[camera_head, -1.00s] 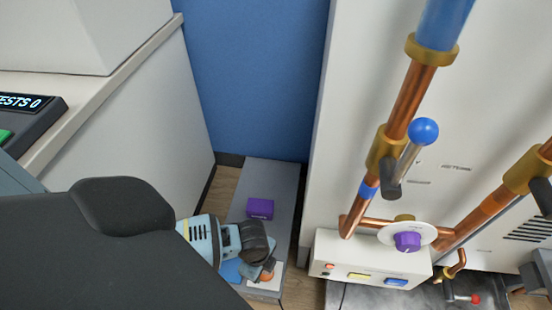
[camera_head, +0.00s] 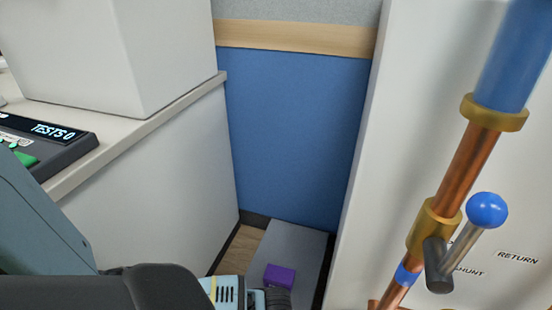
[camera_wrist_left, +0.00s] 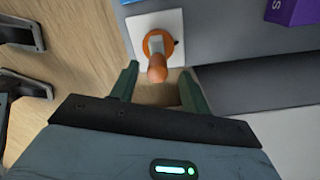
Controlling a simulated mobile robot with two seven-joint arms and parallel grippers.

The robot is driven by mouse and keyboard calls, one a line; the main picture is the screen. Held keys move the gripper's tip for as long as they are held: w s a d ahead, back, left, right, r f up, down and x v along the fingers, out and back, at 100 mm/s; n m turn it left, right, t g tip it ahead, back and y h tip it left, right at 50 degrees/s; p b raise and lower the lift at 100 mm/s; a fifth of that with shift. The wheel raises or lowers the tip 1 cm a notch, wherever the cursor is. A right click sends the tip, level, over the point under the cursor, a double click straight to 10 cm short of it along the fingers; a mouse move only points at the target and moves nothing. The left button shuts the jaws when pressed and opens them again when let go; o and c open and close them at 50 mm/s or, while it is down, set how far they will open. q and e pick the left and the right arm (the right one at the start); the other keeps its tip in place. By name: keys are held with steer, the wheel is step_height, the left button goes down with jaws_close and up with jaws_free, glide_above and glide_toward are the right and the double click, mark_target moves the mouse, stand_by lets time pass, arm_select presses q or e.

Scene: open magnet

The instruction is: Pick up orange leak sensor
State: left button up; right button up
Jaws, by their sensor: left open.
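The orange leak sensor (camera_wrist_left: 154,42) shows in the left wrist view as a round orange ring with a rounded orange part toward me. It sits on a white square pad (camera_wrist_left: 136,22) on a grey surface. My left gripper (camera_wrist_left: 160,82) is open. In that picture its green fingertips lie just below the sensor, one to each side, with nothing held between them. In the head view only part of my left arm shows at the bottom; its fingertips and the orange sensor are out of frame. My right gripper is not in view.
A purple box (camera_head: 279,276) rests on the grey platform (camera_head: 293,243) beside the sensor, also seen in the wrist view (camera_wrist_left: 292,10). A white cabinet side (camera_head: 175,180) stands left, a blue panel (camera_head: 295,140) behind, and a copper pipe (camera_head: 465,165) with a blue-knobbed lever right.

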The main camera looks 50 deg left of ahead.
arm_select(q)
steer(key=f+b, duration=0.1)
steer(key=f, duration=0.1)
steer(key=f+b, duration=0.1)
steer(key=f, duration=0.2)
steer(key=shift+s+a+b, duration=0.15)
steer(key=shift+s+b, duration=0.05)
steer(key=shift+b, duration=0.2)
steer(key=shift+r, duration=0.1)
steer(key=shift+c, duration=0.8)
jaws_close()
